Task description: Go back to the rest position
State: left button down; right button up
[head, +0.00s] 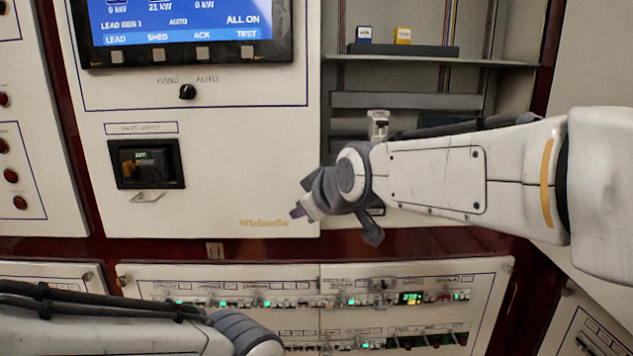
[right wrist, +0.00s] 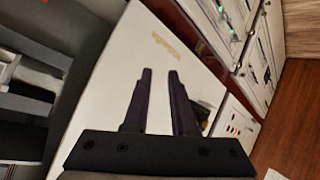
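My right arm reaches in from the right in the head view, across the front of the cabinet. Its gripper (head: 303,209) points left, in front of the white panel's lower right part, above the breaker rows. In the right wrist view the two dark fingers (right wrist: 160,72) stand apart with nothing between them, and the white panel shows past them. My left arm comes in low at the left of the head view, and its wrist end is cut off by the bottom edge. The left gripper itself is out of the picture.
Breaker rows (head: 285,303) with green lights run along the lower panel. Above are a white panel (head: 230,185) with a rotary switch (head: 187,91), a small recessed unit (head: 147,163) and a blue screen (head: 180,22).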

jog(key=s+d+f+m+g+h, duration=0.15)
jog(key=s+f+g, duration=0.25)
jog(key=s+f, duration=0.5)
jog(key=s+d+f+g+h, duration=0.1)
jog(key=s+d+f+g, duration=0.35)
jog(key=s, duration=0.75)
jog(key=s+d+f+m+g+h, duration=0.1)
jog(key=s+f+g+h, duration=0.1)
jog(key=s+f, duration=0.75)
notch_tip(320, 180, up, 17)
jog(key=p, duration=1.5)
jog(key=shift+f+p, duration=0.2)
jog(key=shift+p, duration=0.2)
jog(key=shift+a+y, duration=0.1)
jog(key=shift+y, duration=0.15)
